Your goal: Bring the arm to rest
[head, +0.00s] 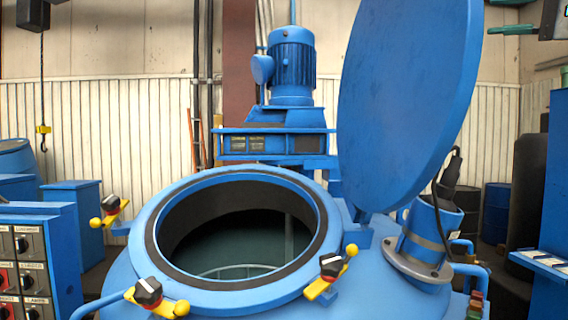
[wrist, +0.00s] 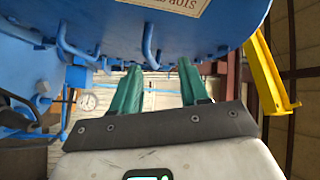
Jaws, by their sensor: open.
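My gripper (wrist: 160,70) shows in the wrist view with its two green fingers apart and nothing between them. In the head view my gripper (head: 490,17) is at the top right corner, raised high, its green fingers pointing left; the arm behind it is mostly out of the picture. A blue surface with hooks and a label (wrist: 185,8) fills the top of the wrist view, close above the fingers; I cannot tell whether anything touches.
Yellow clamps with black knobs (head: 330,270) sit around the rim. A control panel (head: 30,265) is at left. A yellow bracket (wrist: 268,75) hangs right of the fingers.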

